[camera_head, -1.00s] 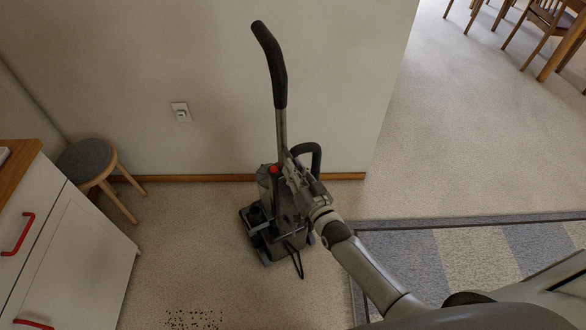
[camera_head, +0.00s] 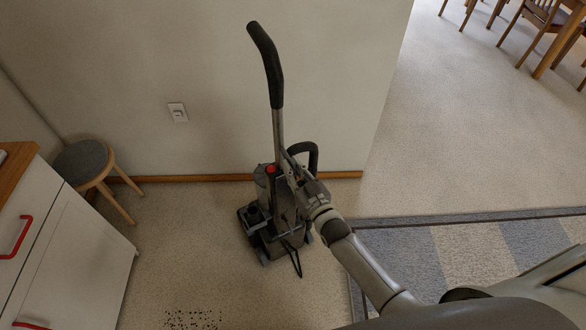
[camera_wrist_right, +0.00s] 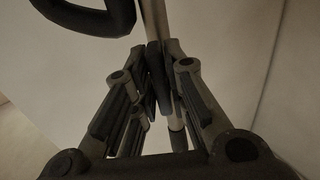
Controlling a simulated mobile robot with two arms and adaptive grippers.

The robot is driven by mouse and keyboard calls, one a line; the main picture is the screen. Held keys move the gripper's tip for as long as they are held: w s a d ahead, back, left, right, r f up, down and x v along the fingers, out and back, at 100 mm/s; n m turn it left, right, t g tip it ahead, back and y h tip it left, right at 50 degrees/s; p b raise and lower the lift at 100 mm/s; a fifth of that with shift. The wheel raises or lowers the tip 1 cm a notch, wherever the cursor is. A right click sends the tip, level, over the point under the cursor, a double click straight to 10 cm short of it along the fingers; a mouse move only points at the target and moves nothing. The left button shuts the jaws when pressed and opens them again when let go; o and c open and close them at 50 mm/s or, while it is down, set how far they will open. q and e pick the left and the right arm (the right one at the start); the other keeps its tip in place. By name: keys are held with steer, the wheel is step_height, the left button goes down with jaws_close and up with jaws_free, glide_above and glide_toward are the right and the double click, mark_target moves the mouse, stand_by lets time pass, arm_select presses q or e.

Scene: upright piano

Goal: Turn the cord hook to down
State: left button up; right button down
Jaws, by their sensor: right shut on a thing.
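An upright vacuum cleaner (camera_head: 266,212) with a black-gripped handle (camera_head: 267,62) stands on the carpet near the wall. My right gripper (camera_head: 291,171) is at its upper body, beside the metal handle tube. In the right wrist view, the fingers of my right gripper (camera_wrist_right: 160,75) are closed around a narrow dark piece (camera_wrist_right: 156,62), which appears to be the cord hook, right against the tube (camera_wrist_right: 154,20). The fingers hide much of this piece, so its exact angle cannot be told. The head view does not show the hook clearly. My left gripper is not in view.
A black looped handle (camera_head: 306,151) projects just right of the tube. A round stool (camera_head: 82,160) and a white cabinet (camera_head: 72,255) are at the left. Dark crumbs (camera_head: 192,319) lie on the carpet in front. A striped rug (camera_head: 440,260) lies at the right.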

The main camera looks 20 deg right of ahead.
steer(key=shift+s+f, duration=0.1)
steer(key=shift+f, duration=0.05)
steer(key=c, duration=1.5)
jaws_free()
steer(key=s, duration=0.4)
steer(key=s+d, duration=0.1)
steer(key=s, duration=0.2)
steer(key=s+d, duration=0.1)
steer(key=s, duration=0.3)
steer(key=shift+s, duration=0.35)
